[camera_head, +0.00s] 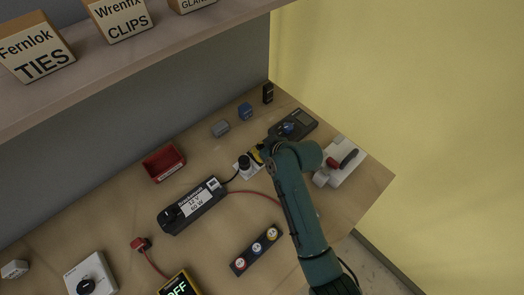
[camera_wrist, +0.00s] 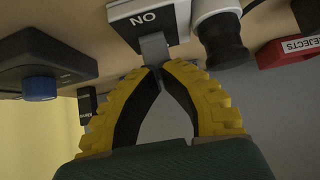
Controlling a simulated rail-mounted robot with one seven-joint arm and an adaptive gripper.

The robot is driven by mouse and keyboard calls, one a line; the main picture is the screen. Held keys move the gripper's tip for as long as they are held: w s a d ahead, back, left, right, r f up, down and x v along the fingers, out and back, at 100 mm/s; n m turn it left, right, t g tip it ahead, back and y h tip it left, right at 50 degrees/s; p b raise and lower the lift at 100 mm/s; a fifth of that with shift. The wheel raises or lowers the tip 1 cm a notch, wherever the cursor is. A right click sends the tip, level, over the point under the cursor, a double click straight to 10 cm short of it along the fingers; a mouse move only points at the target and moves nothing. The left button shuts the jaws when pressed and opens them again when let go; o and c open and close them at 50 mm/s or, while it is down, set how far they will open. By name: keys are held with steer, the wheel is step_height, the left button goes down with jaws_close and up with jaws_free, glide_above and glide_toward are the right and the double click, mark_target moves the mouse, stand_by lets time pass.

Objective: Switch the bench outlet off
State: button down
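The bench outlet (camera_head: 239,174) is a white plate on the bench, partly hidden behind my gripper, with a black plug (camera_head: 244,161) in it. A grey switch lever (camera_wrist: 155,48) sticks out beside the label. My gripper (camera_wrist: 161,67) has yellow and black fingers whose tips come together at the end of the lever. They look shut and seem to touch it; I see nothing held between them. The plug (camera_wrist: 222,35) stands right beside the outlet's label.
A dark multimeter (camera_head: 293,125) with a blue knob lies just beyond my gripper. A black 12 V power supply (camera_head: 192,206) and a red bin (camera_head: 163,163) are to the left. A white device with a red handle (camera_head: 342,160) is at right. Cables run nearby.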

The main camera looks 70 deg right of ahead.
steer(key=shift+w+f, duration=0.1)
steer(key=shift+f, duration=0.05)
steer(key=shift+s+a+p, duration=0.25)
steer(key=shift+s+p, duration=0.35)
steer(key=shift+p, duration=0.05)
step_height(320, 180, up, 7)
steer(key=p, duration=0.6)
